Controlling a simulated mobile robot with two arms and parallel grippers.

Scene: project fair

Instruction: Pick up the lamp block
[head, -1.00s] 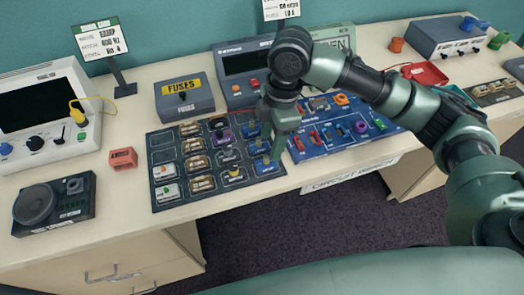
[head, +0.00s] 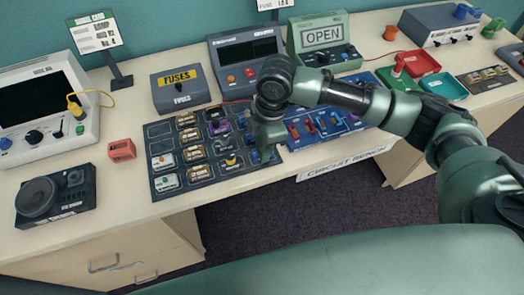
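My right gripper (head: 266,152) points down over the right column of the dark block board (head: 205,183). Its fingers are seen nearly edge-on, so the gap between them is unclear. A blue block (head: 255,157) shows beside the fingertips, and the gripper hides other blocks in that column. I cannot tell for sure which block is the lamp block. White blocks with an orange dome (head: 161,161) and a green dome (head: 167,180) sit at the board's left, and a block with a yellow part (head: 231,160) sits near the gripper. My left gripper is not in view.
A blue board (head: 315,128) with small parts lies right of the block board, partly under my arm. The FUSES box (head: 180,92) and meter (head: 245,65) stand behind. A red block (head: 121,150) and black speaker unit (head: 55,197) are at left. The bench front edge is close.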

